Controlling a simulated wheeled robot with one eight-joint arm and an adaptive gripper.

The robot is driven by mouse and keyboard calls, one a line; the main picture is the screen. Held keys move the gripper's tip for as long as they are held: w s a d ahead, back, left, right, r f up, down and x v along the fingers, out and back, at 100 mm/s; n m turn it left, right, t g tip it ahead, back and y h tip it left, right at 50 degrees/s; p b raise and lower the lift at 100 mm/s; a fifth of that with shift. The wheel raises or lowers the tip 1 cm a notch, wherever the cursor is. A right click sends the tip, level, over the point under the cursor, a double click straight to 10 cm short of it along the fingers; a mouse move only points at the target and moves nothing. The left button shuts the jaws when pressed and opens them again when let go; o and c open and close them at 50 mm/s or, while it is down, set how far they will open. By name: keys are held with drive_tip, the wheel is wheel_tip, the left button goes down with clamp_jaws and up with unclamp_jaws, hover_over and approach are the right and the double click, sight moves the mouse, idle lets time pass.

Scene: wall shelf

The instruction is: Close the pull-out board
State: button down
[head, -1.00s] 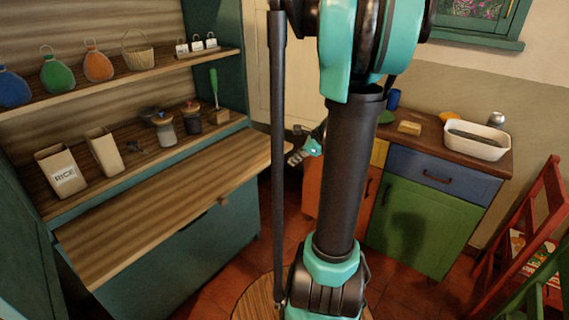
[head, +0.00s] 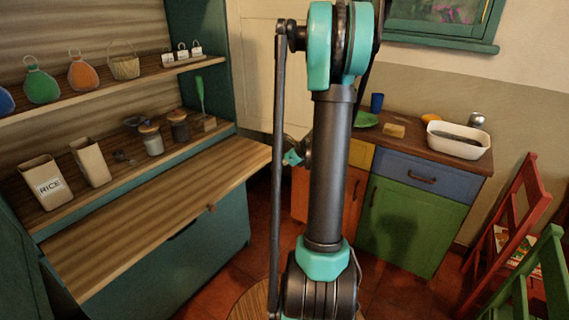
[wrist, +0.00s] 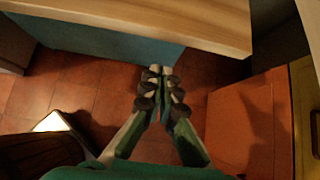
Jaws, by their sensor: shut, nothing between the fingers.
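The pull-out board (head: 165,205) is a striped wooden board sticking out from the teal cabinet below the shelves. A small brown knob (head: 211,208) sits at its front edge. In the wrist view the board (wrist: 200,22) crosses the top, with the teal cabinet front below it. My gripper (wrist: 160,72) is shut and empty, its fingertips pointing towards the board's edge with a gap showing in the picture. In the head view my gripper (head: 291,158) is just right of the board's far right corner, partly hidden by my arm.
Above the board, a shelf holds a rice bag (head: 47,185), another bag (head: 91,163) and jars (head: 151,140). An orange cabinet (head: 300,192) and a green cabinet (head: 400,225) stand to the right. A red chair (head: 510,215) is at the far right. Tiled floor is open between.

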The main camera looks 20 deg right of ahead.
sight(224, 147)
drive_tip(key=shift+w+a, duration=0.6)
drive_tip(key=shift+w, duration=0.2)
drive_tip(key=shift+w+a, duration=0.55)
drive_tip(key=shift+w, duration=0.25)
drive_tip(key=w+a, duration=0.5)
drive_tip(key=w, duration=0.1)
drive_tip(key=w+a, duration=0.4)
drive_tip(key=w, duration=0.3)
drive_tip(key=w+a, duration=0.5)
drive_tip(key=w, duration=0.2)
drive_tip(key=shift+a, duration=0.35)
drive_tip(key=shift+w+a+r, duration=0.15)
drive_tip(key=shift+w+a, duration=0.1)
drive_tip(key=shift+w, duration=0.15)
